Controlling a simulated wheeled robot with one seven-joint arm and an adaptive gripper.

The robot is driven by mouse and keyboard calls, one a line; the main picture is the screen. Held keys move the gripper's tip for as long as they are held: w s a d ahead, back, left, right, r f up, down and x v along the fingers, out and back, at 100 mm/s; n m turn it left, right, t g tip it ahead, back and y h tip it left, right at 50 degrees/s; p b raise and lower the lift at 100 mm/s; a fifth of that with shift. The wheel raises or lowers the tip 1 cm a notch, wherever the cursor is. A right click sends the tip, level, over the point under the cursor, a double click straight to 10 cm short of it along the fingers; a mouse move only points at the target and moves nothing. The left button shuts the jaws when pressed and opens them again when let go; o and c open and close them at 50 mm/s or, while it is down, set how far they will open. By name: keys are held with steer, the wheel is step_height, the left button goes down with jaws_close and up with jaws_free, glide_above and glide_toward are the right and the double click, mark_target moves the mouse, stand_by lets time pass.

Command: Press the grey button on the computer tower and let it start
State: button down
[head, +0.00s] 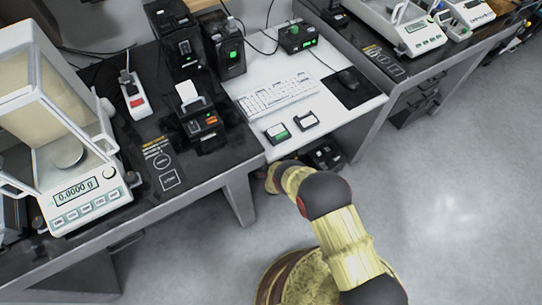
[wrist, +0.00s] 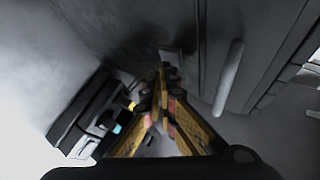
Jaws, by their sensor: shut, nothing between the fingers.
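My gripper (wrist: 163,72) is shut and empty in the wrist view, its yellow fingers together and pointing at a dark grey surface. In the head view my arm reaches to the front edge of the white desk, and the gripper is hidden there. A black boxy device (head: 322,154) shows below the desk's front edge; it may be the computer tower, but I cannot tell for sure. In the wrist view a black box (wrist: 88,112) with small yellow and blue spots lies left of the fingers, partly hidden by them. I cannot make out a grey button or any contact.
Black tables stand either side, the left with a balance (head: 75,190). In the wrist view a grey bar (wrist: 229,78) stands close right of the fingers. Floor at right is clear.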

steer(key=shift+w+a, duration=0.2)
steer(key=shift+w, duration=0.15)
stand_by(0.9)
steer(key=shift+s, duration=0.1)
steer(key=shift+s+d, duration=0.45)
steer(key=shift+s, duration=0.1)
steer(key=shift+s+p, duration=0.1)
steer(key=shift+p, duration=0.2)
steer(key=s+d+p, duration=0.1)
steer(key=s, duration=0.1)
steer(key=s+d, duration=0.1)
steer(key=s, duration=0.1)
steer(key=shift+d+r+p, duration=0.1)
steer(key=shift+d+p, duration=0.25)
steer(key=shift+d, duration=0.05)
stand_by(0.6)
